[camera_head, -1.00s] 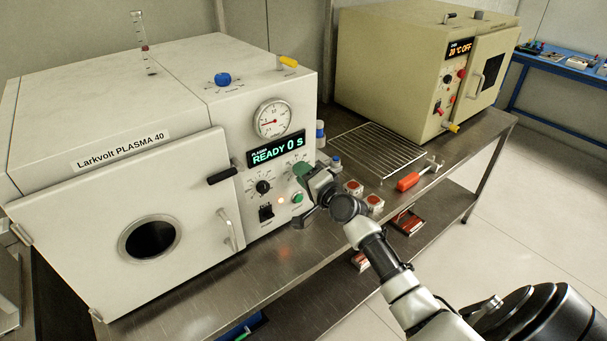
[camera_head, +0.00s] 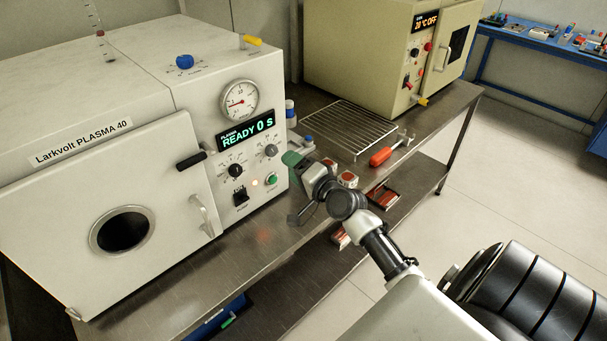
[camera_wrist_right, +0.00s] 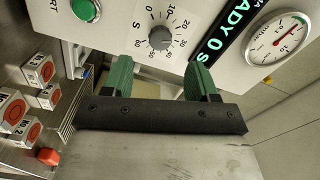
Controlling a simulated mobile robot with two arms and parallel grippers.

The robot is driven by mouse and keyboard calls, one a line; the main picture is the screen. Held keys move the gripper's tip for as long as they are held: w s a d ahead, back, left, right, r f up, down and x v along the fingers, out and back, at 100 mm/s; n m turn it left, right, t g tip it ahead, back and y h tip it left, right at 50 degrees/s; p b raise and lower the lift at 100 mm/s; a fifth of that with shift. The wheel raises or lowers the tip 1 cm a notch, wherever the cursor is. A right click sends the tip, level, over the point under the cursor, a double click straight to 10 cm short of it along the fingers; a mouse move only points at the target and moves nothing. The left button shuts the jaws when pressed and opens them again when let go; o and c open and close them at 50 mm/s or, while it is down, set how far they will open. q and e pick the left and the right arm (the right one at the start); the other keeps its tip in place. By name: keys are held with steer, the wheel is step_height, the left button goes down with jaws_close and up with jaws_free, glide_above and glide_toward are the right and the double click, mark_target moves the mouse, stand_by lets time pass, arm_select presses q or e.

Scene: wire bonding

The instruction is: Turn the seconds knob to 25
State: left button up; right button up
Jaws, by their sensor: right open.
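The seconds knob (camera_head: 271,151) is a small grey round knob on the white plasma machine's front panel, above the green start button (camera_head: 271,180). The right wrist view shows the knob (camera_wrist_right: 160,38) inside a dial of numbers marked S; its exact pointer direction is hard to read. The display (camera_head: 247,132) reads READY 0 s. My right gripper (camera_head: 293,160) is in front of the panel, just right of the knob. In the right wrist view its green fingers (camera_wrist_right: 160,74) are apart and empty, with the knob beyond and between them, not touched. My left gripper is not in view.
A second dark knob (camera_head: 235,170) and a pressure gauge (camera_head: 239,101) are on the same panel. Small red-topped boxes (camera_wrist_right: 38,72) are near the gripper.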

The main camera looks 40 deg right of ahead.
steer(key=shift+s+d, duration=0.15)
steer(key=shift+s, duration=1.8)
